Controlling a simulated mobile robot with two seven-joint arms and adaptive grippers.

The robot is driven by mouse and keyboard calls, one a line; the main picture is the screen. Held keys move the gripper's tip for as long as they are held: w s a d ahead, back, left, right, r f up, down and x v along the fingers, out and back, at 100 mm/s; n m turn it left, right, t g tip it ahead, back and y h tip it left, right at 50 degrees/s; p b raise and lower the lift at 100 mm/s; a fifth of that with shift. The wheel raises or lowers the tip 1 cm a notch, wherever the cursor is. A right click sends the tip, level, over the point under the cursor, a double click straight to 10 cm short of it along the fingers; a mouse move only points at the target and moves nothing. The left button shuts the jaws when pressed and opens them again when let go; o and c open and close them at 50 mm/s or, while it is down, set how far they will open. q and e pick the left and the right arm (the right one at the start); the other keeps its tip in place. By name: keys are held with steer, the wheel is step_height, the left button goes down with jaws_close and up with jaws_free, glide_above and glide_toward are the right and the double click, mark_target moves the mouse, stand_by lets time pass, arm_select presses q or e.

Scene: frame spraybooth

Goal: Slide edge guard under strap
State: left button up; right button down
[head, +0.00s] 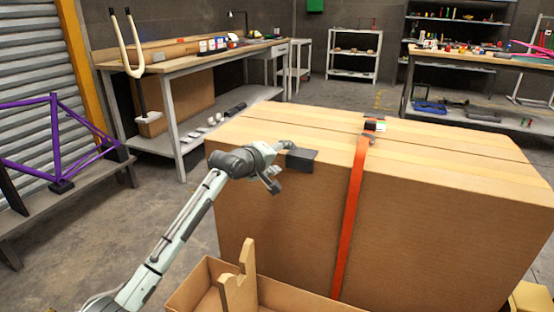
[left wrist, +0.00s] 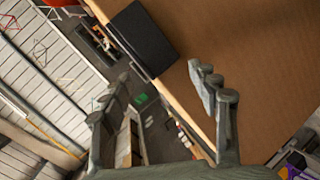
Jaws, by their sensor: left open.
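A large cardboard carton (head: 440,200) stands in front of me. An orange strap (head: 350,215) runs down its near face and over the top edge, with a buckle (head: 374,126) on top. The black edge guard (head: 303,159) sits on the carton's near top edge, left of the strap and apart from it. It also shows in the left wrist view (left wrist: 142,40), just beyond the fingertips. My left gripper (head: 278,167) is open beside the guard's left end, with nothing seen between its fingers (left wrist: 162,80). My right gripper is not in view.
An open cardboard box (head: 195,286) with an upright notched piece (head: 240,282) is low in front of the carton. A workbench (head: 190,62) stands at the back left, and a purple bike frame (head: 55,140) at the left. Floor is clear between bench and carton.

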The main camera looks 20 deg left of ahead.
arm_select(q)
jaws_close()
steer(key=shift+f, duration=0.1)
stand_by(0.4)
